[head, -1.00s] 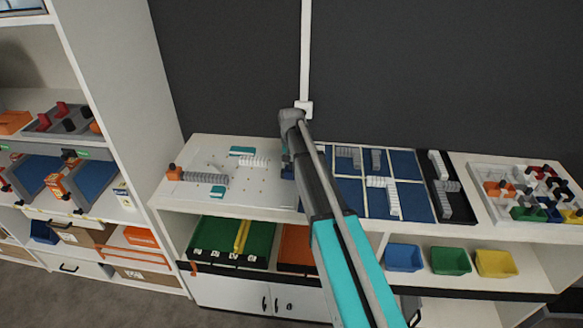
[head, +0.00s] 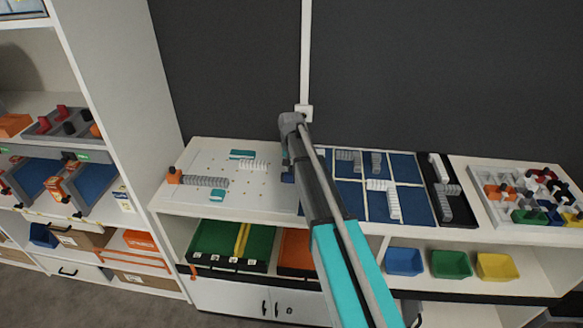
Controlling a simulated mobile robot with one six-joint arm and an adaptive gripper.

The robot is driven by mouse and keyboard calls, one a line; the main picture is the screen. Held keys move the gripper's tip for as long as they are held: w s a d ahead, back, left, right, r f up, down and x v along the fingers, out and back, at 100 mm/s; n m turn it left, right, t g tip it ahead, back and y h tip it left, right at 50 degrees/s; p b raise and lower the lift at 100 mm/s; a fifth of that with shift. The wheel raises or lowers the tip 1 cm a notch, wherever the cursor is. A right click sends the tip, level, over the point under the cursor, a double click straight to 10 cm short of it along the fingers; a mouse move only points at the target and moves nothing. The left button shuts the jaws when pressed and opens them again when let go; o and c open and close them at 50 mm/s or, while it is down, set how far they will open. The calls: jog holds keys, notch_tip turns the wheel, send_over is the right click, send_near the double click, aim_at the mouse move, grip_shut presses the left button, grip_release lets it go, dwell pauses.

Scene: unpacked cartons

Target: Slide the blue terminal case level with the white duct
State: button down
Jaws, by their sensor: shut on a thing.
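The white perforated board (head: 240,184) lies at the left of the bench top. A short white slotted duct (head: 253,164) is fixed on it, right of its middle. A small piece of the blue terminal case (head: 288,177) shows at the board's right edge, nearer the front than the white duct. The rest of the case is hidden behind my arm. My gripper (head: 286,163) points down over the case, mostly hidden by my wrist. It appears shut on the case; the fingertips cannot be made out.
A longer grey slotted duct (head: 205,182) with an orange block (head: 174,176) lies at the board's left. Teal pieces (head: 242,154) (head: 217,195) lie behind and in front.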

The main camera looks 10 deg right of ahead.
jog(key=shift+w, duration=0.1)
jog(key=w, duration=0.2)
jog(key=w+d, duration=0.2)
jog(key=w, duration=0.1)
jog(key=shift+w, duration=0.35)
jog(key=c, duration=0.6)
grip_release()
jog(key=shift+s, duration=0.1)
jog(key=shift+o, duration=0.2)
jog(key=s+a+n, duration=0.1)
jog(key=s+n, duration=0.2)
jog(key=s, duration=3.1)
jog(key=shift+s+a+n, duration=0.3)
jog(key=shift+s+a, duration=0.1)
